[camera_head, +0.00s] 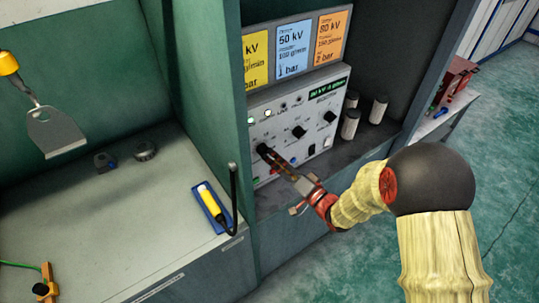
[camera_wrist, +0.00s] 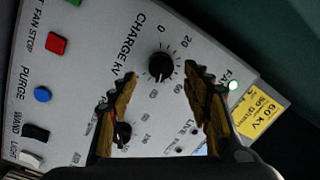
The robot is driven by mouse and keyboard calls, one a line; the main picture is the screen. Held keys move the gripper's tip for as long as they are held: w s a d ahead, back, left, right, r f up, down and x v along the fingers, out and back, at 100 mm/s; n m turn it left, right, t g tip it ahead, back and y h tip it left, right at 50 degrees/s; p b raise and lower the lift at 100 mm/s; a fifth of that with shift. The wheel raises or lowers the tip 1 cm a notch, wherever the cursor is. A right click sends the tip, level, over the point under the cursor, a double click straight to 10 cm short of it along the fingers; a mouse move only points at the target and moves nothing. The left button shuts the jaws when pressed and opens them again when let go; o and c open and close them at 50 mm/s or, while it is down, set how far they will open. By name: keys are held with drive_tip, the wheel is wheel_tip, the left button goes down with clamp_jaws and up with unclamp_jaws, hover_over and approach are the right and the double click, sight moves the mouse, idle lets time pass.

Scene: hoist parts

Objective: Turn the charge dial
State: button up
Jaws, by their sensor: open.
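The charge dial (camera_wrist: 162,66) is a round black knob on a light grey panel, under the printed words "CHARGE kV" and a number scale, in the wrist view. My gripper (camera_wrist: 160,72) is open, with one finger to each side of the dial in the picture. I cannot tell whether the fingers touch it or how deep they reach. In the head view my gripper (camera_head: 268,153) is at the left part of the control unit (camera_head: 312,101) and partly covers the dial there. The dial's pointer direction is too dark to read.
Two more black knobs (camera_head: 299,132) (camera_head: 330,116) sit to the right on the unit. A red button (camera_wrist: 57,44) and a blue button (camera_wrist: 42,94) are on the panel. White cylinders (camera_head: 350,124) stand right of the unit. A green cabinet wall (camera_head: 205,90) rises close at left.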

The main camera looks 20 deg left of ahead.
drive_tip(key=v, duration=0.8)
